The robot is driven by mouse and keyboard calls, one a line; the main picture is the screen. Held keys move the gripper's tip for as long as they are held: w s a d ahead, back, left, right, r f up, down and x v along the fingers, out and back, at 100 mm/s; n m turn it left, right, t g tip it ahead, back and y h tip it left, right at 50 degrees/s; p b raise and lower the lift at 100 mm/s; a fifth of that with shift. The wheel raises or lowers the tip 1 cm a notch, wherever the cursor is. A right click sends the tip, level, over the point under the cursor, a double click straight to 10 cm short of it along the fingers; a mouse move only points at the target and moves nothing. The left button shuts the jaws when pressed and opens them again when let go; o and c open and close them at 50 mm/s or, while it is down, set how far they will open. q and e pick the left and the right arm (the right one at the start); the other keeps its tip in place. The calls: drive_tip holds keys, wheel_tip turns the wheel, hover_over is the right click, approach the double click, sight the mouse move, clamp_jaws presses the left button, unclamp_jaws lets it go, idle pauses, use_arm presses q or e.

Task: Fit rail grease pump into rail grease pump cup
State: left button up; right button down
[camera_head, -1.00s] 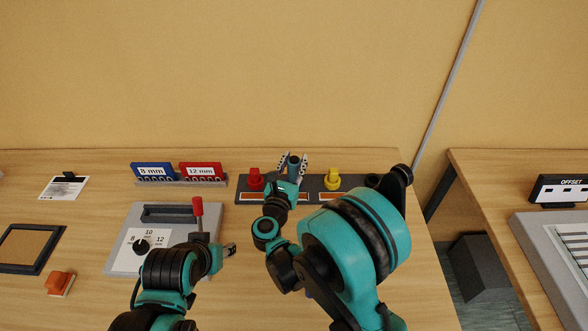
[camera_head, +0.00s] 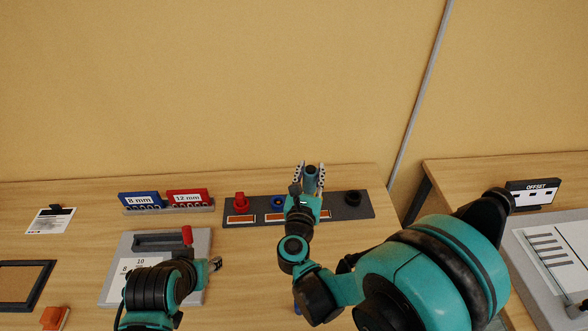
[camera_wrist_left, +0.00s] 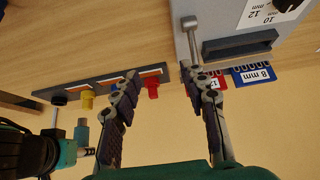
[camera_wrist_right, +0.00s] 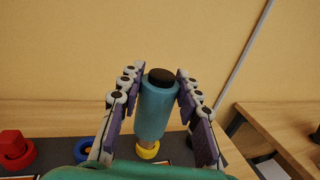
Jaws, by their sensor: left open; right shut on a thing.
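My right gripper (camera_head: 310,170) is shut on a teal-blue cylinder with a dark cap, which I take as the rail grease pump (camera_wrist_right: 155,105). It is held roughly upright, with a tan lower end. In the right wrist view this end overlaps a yellow ring-shaped cup (camera_wrist_right: 148,151); I cannot tell whether they touch. On the dark rack (camera_head: 330,212) are a blue cup (camera_head: 278,203), with nothing visible standing in it, and a black cup (camera_head: 353,198). Which cup is the pump's is not labelled legibly. My left gripper (camera_head: 215,264) is open and empty, seen also in its wrist view (camera_wrist_left: 160,70).
A red piece (camera_head: 240,203) stands at the rack's left end. Left of it are the 8 mm (camera_head: 140,200) and 12 mm (camera_head: 188,198) holders. A grey dial box (camera_head: 160,244) with a red-knobbed lever lies near my left gripper.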

use_arm(q)
drive_tip(key=shift+r, duration=0.1)
use_arm(e)
drive_tip(key=w+d+m+g+h, duration=0.2)
drive_tip(key=d+m+h, duration=0.1)
drive_tip(key=d, duration=0.5)
drive_tip(key=w+d+f+m+g+h, duration=0.1)
drive_tip(key=w+d+m+g+h, duration=0.1)
drive_tip(key=d+h, duration=0.3)
drive_tip(key=w+d+m, duration=0.1)
drive_tip(key=d, duration=0.2)
drive_tip(key=shift+w+f+g, duration=0.25)
drive_tip(key=shift+f+g, duration=0.05)
use_arm(q)
wheel_tip(320, 180, down, 6)
drive_tip(key=b, duration=0.5)
drive_tip(key=shift+r+b, duration=0.15)
drive_tip(key=shift+b, duration=0.2)
use_arm(e)
wheel_tip(320, 180, down, 6)
drive_tip(key=shift+a+r, duration=0.1)
use_arm(q)
drive_tip(key=shift+f+b, duration=0.4)
drive_tip(key=shift+f+b, duration=0.75)
drive_tip(key=shift+b, duration=0.05)
use_arm(e)
drive_tip(key=shift+f, duration=0.8)
